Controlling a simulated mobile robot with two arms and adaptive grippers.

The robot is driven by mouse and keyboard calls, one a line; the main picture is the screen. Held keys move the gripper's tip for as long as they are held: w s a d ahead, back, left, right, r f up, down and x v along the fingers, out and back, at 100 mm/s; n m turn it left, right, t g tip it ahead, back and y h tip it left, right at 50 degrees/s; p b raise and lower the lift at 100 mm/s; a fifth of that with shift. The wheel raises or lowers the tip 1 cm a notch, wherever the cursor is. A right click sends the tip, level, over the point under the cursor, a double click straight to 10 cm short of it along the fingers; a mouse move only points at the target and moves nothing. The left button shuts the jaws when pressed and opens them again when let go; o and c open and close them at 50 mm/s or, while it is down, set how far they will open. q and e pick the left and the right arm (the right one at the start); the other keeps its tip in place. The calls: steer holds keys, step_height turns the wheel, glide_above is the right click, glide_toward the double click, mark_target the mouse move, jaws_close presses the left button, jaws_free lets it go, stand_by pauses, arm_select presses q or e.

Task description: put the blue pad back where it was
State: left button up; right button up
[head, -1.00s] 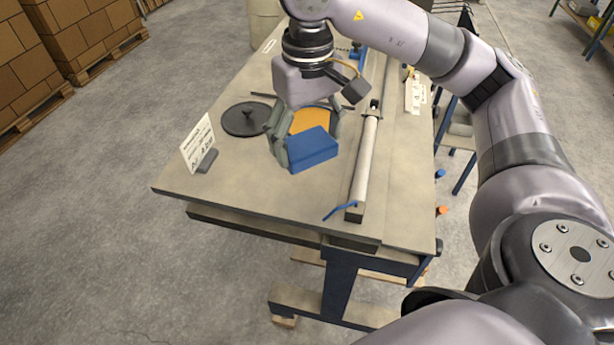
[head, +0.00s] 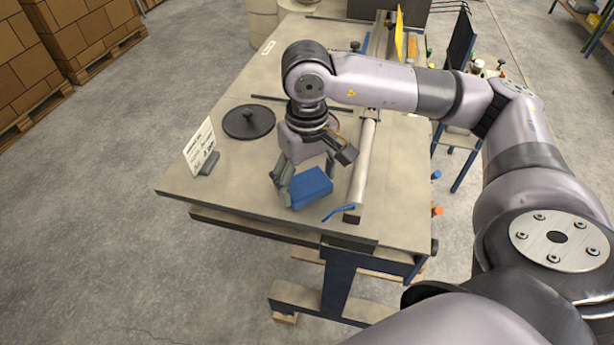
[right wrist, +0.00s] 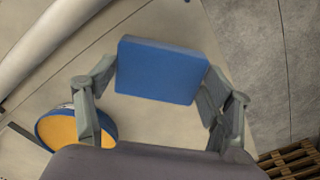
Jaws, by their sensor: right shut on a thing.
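The blue pad (head: 312,188) is a flat rectangular block, over the near part of the table by the roller bar. My right gripper (head: 306,177) is shut on it, with one finger at each side. In the right wrist view the pad (right wrist: 161,70) sits between the fingertips. I cannot tell whether it touches the tabletop. My left gripper is in neither view.
The long table (head: 228,190) carries a black disc with a knob (head: 248,121), a standing white sign (head: 200,147) and a silver roller bar (head: 363,165). An orange-topped round thing (right wrist: 70,128) shows in the wrist view. Bare tabletop lies left of the pad.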

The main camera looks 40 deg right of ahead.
mark_target(306, 183)
steer(key=shift+f, duration=0.2)
steer(key=o, duration=1)
steer(key=shift+r, duration=0.1)
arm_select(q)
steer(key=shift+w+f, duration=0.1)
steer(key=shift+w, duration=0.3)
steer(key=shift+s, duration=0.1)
arm_select(e)
steer(key=shift+w+r, duration=0.1)
steer(key=shift+r, duration=0.15)
step_height(306, 183, up, 7)
steer(key=b, duration=0.3)
steer(key=shift+f, duration=0.15)
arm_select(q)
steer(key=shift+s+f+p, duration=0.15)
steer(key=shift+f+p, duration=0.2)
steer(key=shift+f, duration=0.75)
arm_select(e)
steer(key=shift+r, duration=2.55)
